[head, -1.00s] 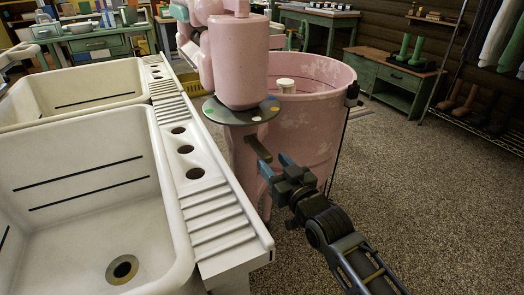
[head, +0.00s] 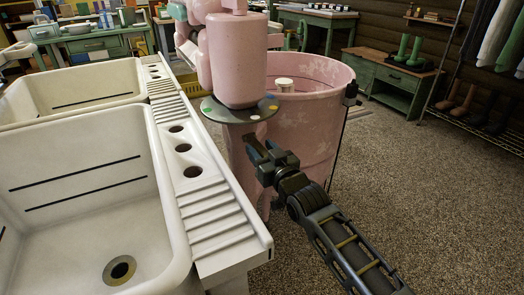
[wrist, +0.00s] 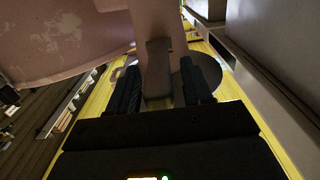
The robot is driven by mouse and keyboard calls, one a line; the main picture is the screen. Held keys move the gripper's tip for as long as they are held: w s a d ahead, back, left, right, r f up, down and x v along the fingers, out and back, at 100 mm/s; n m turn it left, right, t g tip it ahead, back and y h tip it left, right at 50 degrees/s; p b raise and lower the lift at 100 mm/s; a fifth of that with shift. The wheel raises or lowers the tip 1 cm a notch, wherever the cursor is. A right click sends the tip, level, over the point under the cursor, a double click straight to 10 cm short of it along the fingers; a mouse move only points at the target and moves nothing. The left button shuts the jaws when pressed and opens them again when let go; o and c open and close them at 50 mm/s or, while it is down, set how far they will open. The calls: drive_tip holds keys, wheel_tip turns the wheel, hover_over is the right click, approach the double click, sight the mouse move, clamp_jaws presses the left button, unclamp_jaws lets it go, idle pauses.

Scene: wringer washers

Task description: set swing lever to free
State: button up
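The pink wringer washer has a pink tub (head: 310,120) and a pink wringer column (head: 237,65) above a dark round plate (head: 222,110) with coloured dots. The swing lever, a dark bar, sticks out below the plate; in the wrist view the lever (wrist: 158,72) lies between my two fingers. My gripper (head: 264,157) is at the lever in the head view, hiding most of it. In the wrist view my gripper (wrist: 160,88) appears open, with narrow gaps between lever and fingers. I cannot make out which dot the lever stands for.
A white double sink (head: 90,185) with a ribbed edge (head: 215,215) stands close on the left of my gripper. Green cabinets (head: 395,85) and a boot rack (head: 475,115) stand at the back right. The speckled floor at right is clear.

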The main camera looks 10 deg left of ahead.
sight(261, 148)
clamp_jaws()
idle(0.3)
drive_tip(key=r+g+p, duration=0.1)
drive_tip(key=p, duration=0.2)
drive_tip(key=shift+r, duration=0.2)
drive_tip(key=p, duration=0.2)
drive_tip(key=r+g+h+p, duration=0.1)
drive_tip(key=p, duration=0.1)
drive_tip(key=shift+w+a+r+h, duration=0.1)
drive_tip(key=shift+w+r+h, duration=0.05)
drive_tip(key=shift+r+h, duration=0.15)
drive_tip(key=p, duration=0.1)
drive_tip(key=g+p, duration=0.1)
drive_tip(key=r+g+h+p, duration=0.1)
drive_tip(key=shift+w+a, duration=0.25)
drive_tip(key=shift+w+a+r+g+h+p, duration=0.15)
drive_tip(key=shift+w+r+g+h+p, duration=0.2)
drive_tip(key=shift+g+h+p, duration=0.55)
drive_tip(key=shift+o, duration=0.4)
unclamp_jaws()
